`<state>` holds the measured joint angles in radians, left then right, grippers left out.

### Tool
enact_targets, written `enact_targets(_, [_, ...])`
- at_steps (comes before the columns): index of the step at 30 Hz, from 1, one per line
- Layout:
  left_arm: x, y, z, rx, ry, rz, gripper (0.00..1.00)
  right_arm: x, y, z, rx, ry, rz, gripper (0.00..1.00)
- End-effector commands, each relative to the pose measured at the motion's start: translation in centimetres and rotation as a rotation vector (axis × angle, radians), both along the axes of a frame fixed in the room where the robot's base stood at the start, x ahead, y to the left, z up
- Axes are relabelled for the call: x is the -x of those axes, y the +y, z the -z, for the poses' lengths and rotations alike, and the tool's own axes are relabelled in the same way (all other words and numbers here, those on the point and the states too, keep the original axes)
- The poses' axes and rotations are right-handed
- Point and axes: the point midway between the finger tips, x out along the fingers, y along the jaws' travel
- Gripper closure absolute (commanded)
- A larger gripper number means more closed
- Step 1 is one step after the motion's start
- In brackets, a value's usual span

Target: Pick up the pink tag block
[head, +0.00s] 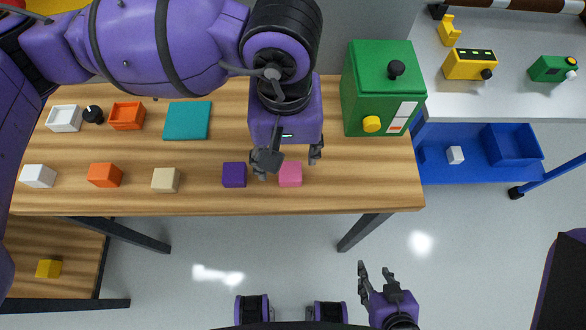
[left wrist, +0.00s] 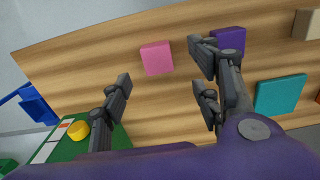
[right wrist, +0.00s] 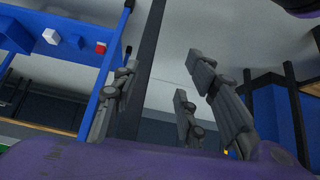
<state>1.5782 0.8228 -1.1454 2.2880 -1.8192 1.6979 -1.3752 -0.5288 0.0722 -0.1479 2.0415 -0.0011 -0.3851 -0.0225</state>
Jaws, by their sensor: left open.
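The pink tag block (head: 290,174) stands on the wooden table near its front edge, just right of the purple block (head: 234,175). My left gripper (head: 289,163) is open and empty above the table, over the pink block's back side. In the left wrist view the pink block (left wrist: 157,58) shows uncovered beyond the open fingers (left wrist: 163,68), with the purple block (left wrist: 228,40) partly behind one finger. My right gripper (head: 376,274) is open and empty, low in front of the table; the right wrist view also shows its spread fingers (right wrist: 162,75).
A green box (head: 358,92) with a yellow knob stands at the table's right end. Beige (head: 165,180), orange (head: 105,175) and white (head: 38,176) blocks line the front edge. A teal mat (head: 187,121) lies behind. A blue cart (head: 470,165) stands to the right.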

Motion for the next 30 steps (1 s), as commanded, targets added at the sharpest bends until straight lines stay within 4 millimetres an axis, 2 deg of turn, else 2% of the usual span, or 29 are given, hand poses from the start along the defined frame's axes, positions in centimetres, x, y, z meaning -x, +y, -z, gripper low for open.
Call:
enact_targets(12, [-0.1, -0.4, 5.5, -0.001, 0.002, 0.0, 0.43, 0.9, -0.1, -0.5, -0.001, 0.012, 0.008, 0.6])
enact_targets(21, [-0.1, -0.4, 6.1, 0.0, 0.0, 0.0, 0.43, 0.8, -0.1, -0.5, -0.001, 0.011, 0.007, 0.6])
enact_targets(30, [-0.1, -0.4, 6.0, 0.0, 0.0, 0.0, 0.81, 0.3, -0.1, -0.5, -0.001, 0.002, 0.004, 0.6])
